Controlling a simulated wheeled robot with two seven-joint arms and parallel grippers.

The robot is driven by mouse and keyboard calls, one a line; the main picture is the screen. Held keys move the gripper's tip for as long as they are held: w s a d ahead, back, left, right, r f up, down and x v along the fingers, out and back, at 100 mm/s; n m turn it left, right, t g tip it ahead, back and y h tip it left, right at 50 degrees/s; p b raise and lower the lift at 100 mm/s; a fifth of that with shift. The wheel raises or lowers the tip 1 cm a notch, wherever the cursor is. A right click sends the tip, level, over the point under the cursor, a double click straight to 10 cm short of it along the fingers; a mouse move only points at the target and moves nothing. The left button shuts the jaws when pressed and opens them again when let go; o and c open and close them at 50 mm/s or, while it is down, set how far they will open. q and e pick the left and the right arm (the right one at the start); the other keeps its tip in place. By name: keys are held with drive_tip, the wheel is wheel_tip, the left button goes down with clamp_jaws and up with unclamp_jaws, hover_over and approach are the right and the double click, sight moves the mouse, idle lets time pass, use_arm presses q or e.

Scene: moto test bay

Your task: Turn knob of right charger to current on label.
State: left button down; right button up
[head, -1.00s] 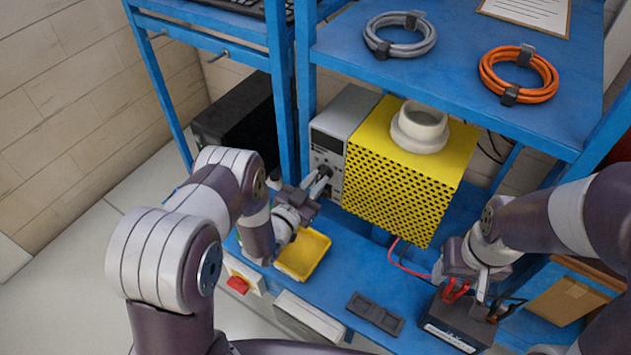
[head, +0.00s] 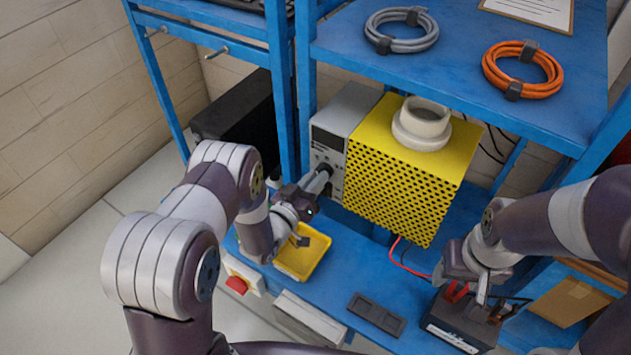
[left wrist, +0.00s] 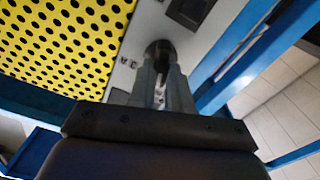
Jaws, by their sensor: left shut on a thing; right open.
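A grey charger (head: 338,130) with a dark display and a pale front panel stands left of the yellow perforated box. My left gripper (head: 322,178) is at its lower front. In the left wrist view my left gripper (left wrist: 162,82) is shut on a dark round knob (left wrist: 160,50) on the pale panel. The knob's pointer and scale cannot be read. A black battery (head: 455,325) has a pale label strip (head: 450,339), too small to read. My right gripper (head: 482,287) is open above the battery, by the red clamp (head: 455,292).
The yellow perforated box (head: 405,170) sits right beside the charger. A yellow tray (head: 303,255), a dark flat holder (head: 376,314) and a red switch (head: 237,285) lie near the bench front. Blue shelf posts (head: 305,85) stand close to my left arm.

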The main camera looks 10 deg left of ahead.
use_arm(q)
drive_tip(key=n+b, duration=0.1)
drive_tip(key=n, duration=0.4)
drive_tip(key=shift+a+f, duration=0.1)
drive_tip(key=shift+f, duration=0.05)
drive_tip(key=shift+n, duration=0.3)
idle(0.3)
drive_tip(key=c, duration=1.1)
unclamp_jaws()
drive_tip(key=shift+o, duration=0.2)
drive_tip(key=b+v, duration=0.2)
drive_tip(key=v, duration=1)
drive_tip(key=shift+s, duration=0.35)
drive_tip(key=shift+a, duration=0.15)
